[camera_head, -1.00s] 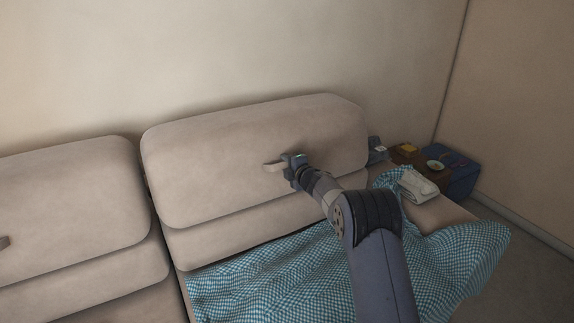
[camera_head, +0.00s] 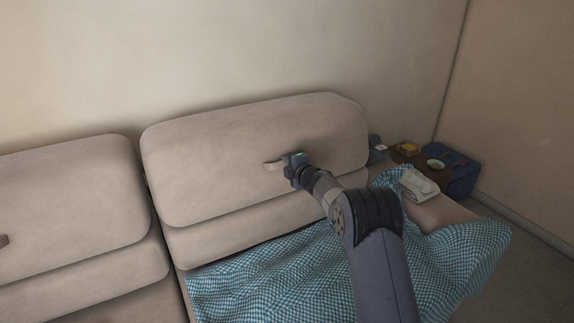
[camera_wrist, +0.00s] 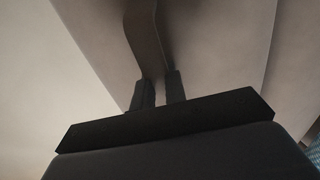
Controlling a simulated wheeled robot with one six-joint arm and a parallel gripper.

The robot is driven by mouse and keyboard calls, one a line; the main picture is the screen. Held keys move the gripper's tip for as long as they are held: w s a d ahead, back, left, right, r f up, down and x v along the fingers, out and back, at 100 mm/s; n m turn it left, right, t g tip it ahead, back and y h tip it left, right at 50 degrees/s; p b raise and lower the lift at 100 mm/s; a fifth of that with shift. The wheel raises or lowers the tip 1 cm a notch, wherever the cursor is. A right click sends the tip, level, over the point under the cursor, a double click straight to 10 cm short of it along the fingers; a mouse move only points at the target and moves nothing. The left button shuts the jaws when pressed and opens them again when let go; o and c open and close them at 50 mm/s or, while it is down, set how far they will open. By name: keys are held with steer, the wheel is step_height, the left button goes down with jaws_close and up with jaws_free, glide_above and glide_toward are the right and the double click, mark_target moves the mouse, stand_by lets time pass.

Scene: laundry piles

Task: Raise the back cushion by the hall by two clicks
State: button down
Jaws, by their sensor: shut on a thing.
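A beige back cushion (camera_head: 240,150) leans against the wall at the right end of the sofa, with a small beige pull loop (camera_head: 272,165) on its front face. My gripper (camera_head: 290,164) is at this loop. In the wrist view, my gripper (camera_wrist: 160,88) has its two dark fingers close on either side of the loop strap (camera_wrist: 145,35), shut on it. The cushion surface fills much of the wrist view behind the strap. A second beige back cushion (camera_head: 70,200) with its own loop (camera_head: 3,241) is at the left.
A blue checked cloth (camera_head: 270,285) covers the seat below the right cushion. A blue box (camera_head: 463,176) and small items stand in the right corner.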

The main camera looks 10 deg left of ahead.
steer(key=shift+s+d+f+b, duration=0.15)
steer(key=shift+f+b, duration=0.35)
steer(key=shift+b, duration=0.6)
steer(key=s+d+f+t+y+b, duration=0.1)
steer(key=s+b, duration=0.4)
steer(key=b, duration=1.3)
steer(key=shift+d+f+t+y, duration=0.15)
steer(key=shift+d+t+y, duration=0.35)
steer(key=shift+d+t, duration=0.6)
steer(key=shift+d, duration=0.1)
steer(key=c, duration=1.7)
jaws_free()
steer(key=shift+o, duration=0.8)
steer(key=shift+r, duration=0.2)
steer(key=v, duration=1)
steer(key=shift+s+d+p, duration=0.25)
steer(key=shift+s+p, duration=0.05)
steer(key=shift+p, duration=0.1)
